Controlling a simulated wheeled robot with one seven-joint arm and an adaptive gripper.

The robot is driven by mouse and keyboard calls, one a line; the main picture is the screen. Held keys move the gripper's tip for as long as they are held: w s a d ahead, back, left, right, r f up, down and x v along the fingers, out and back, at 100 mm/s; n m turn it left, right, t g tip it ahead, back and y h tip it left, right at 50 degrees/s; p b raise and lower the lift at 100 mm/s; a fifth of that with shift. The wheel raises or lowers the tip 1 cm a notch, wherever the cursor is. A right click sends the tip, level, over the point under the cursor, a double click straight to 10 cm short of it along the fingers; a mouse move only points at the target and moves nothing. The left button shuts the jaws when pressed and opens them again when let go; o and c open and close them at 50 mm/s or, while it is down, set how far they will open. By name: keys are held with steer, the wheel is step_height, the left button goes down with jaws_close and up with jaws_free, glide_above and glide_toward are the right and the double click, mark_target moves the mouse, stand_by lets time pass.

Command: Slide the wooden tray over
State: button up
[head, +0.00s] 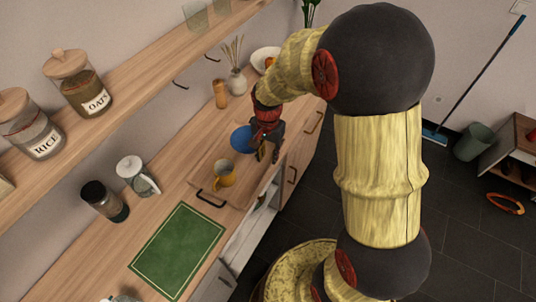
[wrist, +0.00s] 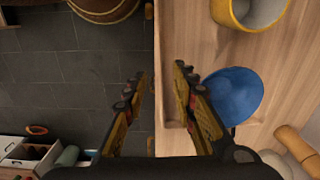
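The wooden tray (head: 237,189) lies on the counter with a dark handle at its near end. A yellow mug (head: 223,173) and a blue bowl (head: 241,139) stand in it. My gripper (head: 267,149) is at the tray's far right part, beside the bowl, and the arm partly hides that end. In the wrist view my gripper (wrist: 160,75) is open, one finger over the tray side and the other over the floor side. The tray's long edge (wrist: 171,90) runs between the fingers. The blue bowl (wrist: 235,93) and the yellow mug (wrist: 250,10) lie right of them. I cannot tell whether a finger touches the tray.
A green mat (head: 178,250) lies on the counter in front of the tray. A glass press (head: 138,176) and a dark-lidded jar (head: 104,201) stand left of it. A wooden mill (head: 220,94) and a vase (head: 237,82) stand behind. The counter's edge runs along the right.

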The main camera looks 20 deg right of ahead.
mark_target(268, 169)
steer(key=shift+f, duration=0.1)
steer(key=shift+f+b, duration=1)
steer(key=shift+f, duration=2.8)
steer(key=shift+c, duration=1.2)
steer(key=c, duration=0.4)
jaws_close()
